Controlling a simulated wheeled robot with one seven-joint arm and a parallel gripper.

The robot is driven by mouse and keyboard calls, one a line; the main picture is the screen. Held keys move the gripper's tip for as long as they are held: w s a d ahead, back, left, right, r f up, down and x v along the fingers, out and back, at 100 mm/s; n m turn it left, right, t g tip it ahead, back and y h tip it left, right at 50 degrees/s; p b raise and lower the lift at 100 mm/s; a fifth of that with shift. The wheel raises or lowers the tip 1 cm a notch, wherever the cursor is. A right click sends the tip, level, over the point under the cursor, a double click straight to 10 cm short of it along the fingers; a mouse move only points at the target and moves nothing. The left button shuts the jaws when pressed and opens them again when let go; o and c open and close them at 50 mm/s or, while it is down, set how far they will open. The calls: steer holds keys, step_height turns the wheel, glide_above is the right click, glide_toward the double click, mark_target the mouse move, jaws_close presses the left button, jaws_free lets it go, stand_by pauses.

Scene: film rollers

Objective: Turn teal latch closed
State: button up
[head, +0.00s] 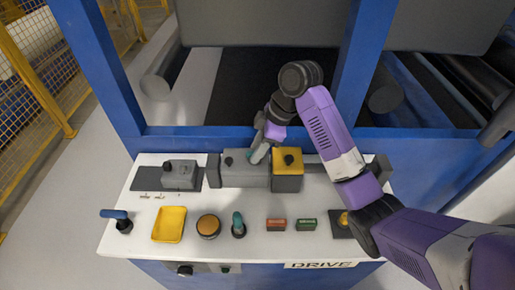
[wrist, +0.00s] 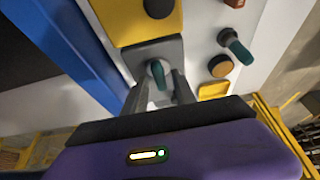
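The teal latch (wrist: 157,72) sits on a grey box (wrist: 162,50) beside a yellow-topped block, and shows between my fingers in the wrist view. My gripper (wrist: 159,88) is open, with one finger on each side of the latch and gaps visible between them. I cannot tell whether either finger touches it. In the head view my gripper (head: 259,151) reaches down over the grey box (head: 240,177), and the arm and fingers partly hide the latch there.
The yellow-topped block (head: 288,161) with a black knob stands right beside the latch. A teal-handled lever (head: 238,224), an amber button (head: 208,226), a yellow tray (head: 169,224), red (head: 276,224) and green (head: 306,224) blocks line the white panel's front. Blue frame posts (head: 362,70) rise behind.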

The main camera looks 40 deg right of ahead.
jaws_close()
steer(key=shift+r+m+p, duration=0.1)
steer(key=shift+m+p, duration=0.2)
steer(key=shift+p, duration=0.05)
steer(key=m+p, duration=0.1)
steer(key=m+h+p, duration=0.1)
steer(key=m+p, duration=0.1)
steer(key=shift+s+a+r+t+p, duration=0.1)
steer(key=shift+a+r+t+p, duration=0.1)
steer(key=shift+t+p, duration=0.15)
steer(key=m+h+p, duration=0.1)
steer(key=m+p, duration=0.1)
steer(key=m, duration=0.1)
steer(key=m+h+p, duration=0.1)
steer(key=m+p, duration=0.1)
steer(key=p, duration=0.1)
steer(key=shift+a+m+t, duration=0.15)
steer(key=shift+m+t, duration=0.1)
steer(key=shift+m, duration=0.15)
steer(key=m+h+p, duration=0.1)
steer(key=m+p, duration=0.1)
steer(key=m, duration=0.1)
steer(key=shift+f+m+h+p, duration=0.15)
steer(key=shift+m+h+p, duration=0.15)
steer(key=shift+h+p, duration=0.1)
steer(key=m+h, duration=0.1)
steer(key=m, duration=0.3)
steer(key=shift+f+g, duration=0.1)
steer(key=shift+g, duration=0.3)
steer(key=shift+m, duration=0.3)
